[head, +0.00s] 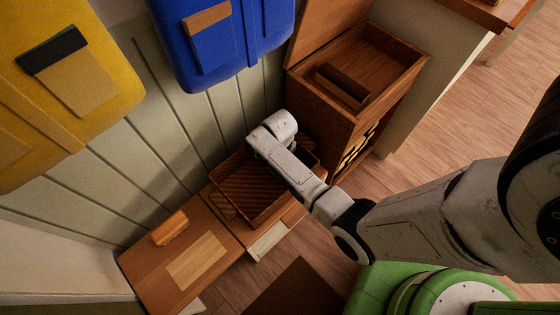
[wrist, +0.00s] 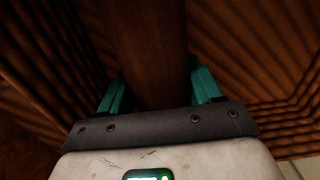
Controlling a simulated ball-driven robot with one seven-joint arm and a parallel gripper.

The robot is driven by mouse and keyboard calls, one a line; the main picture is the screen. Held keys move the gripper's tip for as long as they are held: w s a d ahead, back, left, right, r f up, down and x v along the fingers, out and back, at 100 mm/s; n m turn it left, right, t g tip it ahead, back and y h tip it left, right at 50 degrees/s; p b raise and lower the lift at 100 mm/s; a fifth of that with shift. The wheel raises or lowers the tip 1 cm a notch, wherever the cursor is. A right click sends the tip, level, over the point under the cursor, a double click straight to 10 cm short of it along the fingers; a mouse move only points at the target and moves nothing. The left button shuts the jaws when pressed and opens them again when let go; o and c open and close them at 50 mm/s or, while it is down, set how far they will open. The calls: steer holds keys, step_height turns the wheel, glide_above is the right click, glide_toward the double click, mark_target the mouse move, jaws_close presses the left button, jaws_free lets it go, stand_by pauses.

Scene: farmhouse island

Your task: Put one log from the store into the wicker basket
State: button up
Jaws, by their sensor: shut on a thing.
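The wicker basket (head: 238,200) is a brown ribbed open box on the low wooden bench against the wall. My arm reaches over it, and its end hides part of the basket in the head view. In the wrist view my gripper (wrist: 158,88) is shut on a brown log (wrist: 145,40), with a teal finger on each side of it. Ribbed basket walls (wrist: 285,65) surround the log there. I cannot tell whether the log touches the basket floor. The log is hidden in the head view.
A wooden cabinet (head: 310,95) stands right of the basket, with an open top tray and a side opening showing pale pieces, perhaps the store. A brush (head: 170,228) lies on the bench. Blue (head: 240,40) and yellow (head: 60,90) bags hang on the wall above.

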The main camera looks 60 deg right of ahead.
steer(key=shift+f, duration=0.4)
steer(key=o, duration=1.4)
step_height(320, 180, up, 11)
steer(key=shift+f+p, duration=0.1)
steer(key=shift+p, duration=1.1)
steer(key=s+a+r+n+p, duration=0.1)
steer(key=s+a+r, duration=0.2)
steer(key=s+r, duration=0.1)
steer(key=s+a+r+n+p, duration=0.1)
steer(key=s+a+r+p, duration=0.1)
steer(key=s+a+r, duration=0.2)
steer(key=s+a+r+t+p, duration=0.1)
steer(key=s+a+r, duration=0.3)
steer(key=s+r, duration=0.1)
steer(key=shift+s+a+r+n+p, duration=0.2)
steer(key=shift+s+r+n+p, duration=0.2)
steer(key=shift+r, duration=0.15)
